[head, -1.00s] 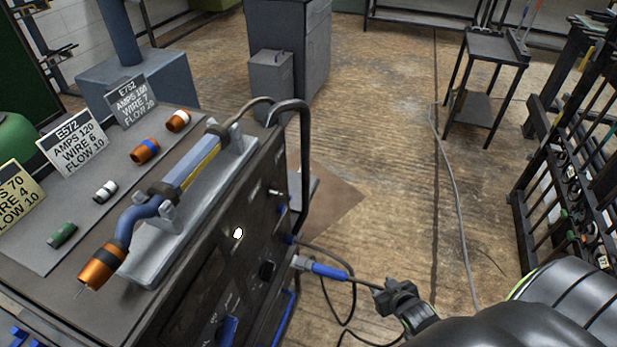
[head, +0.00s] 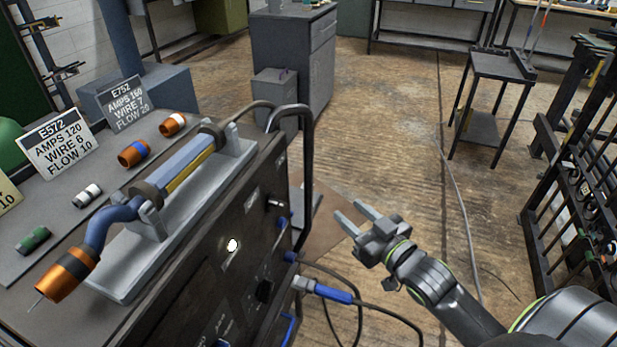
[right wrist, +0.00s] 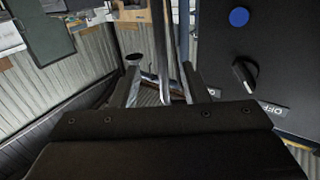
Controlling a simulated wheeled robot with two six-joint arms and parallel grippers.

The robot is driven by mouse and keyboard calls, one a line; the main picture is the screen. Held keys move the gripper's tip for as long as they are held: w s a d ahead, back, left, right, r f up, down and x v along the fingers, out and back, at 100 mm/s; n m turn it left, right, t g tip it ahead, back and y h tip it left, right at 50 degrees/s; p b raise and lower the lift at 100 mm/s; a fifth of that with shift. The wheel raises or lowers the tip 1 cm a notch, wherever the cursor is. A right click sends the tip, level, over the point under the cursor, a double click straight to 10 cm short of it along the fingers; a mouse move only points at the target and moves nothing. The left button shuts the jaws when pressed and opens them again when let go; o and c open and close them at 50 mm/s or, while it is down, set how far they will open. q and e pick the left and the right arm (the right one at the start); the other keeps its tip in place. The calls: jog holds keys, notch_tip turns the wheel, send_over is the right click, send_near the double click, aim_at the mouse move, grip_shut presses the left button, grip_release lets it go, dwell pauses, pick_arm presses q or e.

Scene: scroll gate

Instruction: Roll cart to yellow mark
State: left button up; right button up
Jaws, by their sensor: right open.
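The cart (head: 215,250) is a dark welding machine on the left in the head view, with a black tubular handle (head: 308,150) at its far right corner. My right gripper (head: 351,214) is open and empty, right of the handle and apart from it in the head view. In the right wrist view, upright bars (right wrist: 160,50) show between the open fingers (right wrist: 163,90); how far off they are I cannot tell. The cart's dark panel with a knob (right wrist: 244,75) is at right there. I see no yellow mark. My left gripper is out of view.
A torch with an orange nozzle (head: 67,275) lies on the cart top beside several small nozzles and signs. A cable with a blue connector (head: 333,292) leaves the cart. A grey cabinet (head: 293,65) stands behind, a small black table (head: 497,80) and rack (head: 575,190) to the right.

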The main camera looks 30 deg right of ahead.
aim_at(311, 178)
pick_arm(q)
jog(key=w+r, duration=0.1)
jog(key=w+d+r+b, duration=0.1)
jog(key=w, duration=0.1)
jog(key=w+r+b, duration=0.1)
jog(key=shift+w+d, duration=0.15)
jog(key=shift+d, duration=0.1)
pick_arm(e)
jog(key=w, duration=0.5)
jog(key=w+a, duration=0.1)
jog(key=w, duration=0.4)
jog(key=w+a, duration=0.1)
jog(key=w, duration=0.5)
jog(key=shift+f, duration=0.1)
grip_shut()
jog(key=shift+a, duration=0.1)
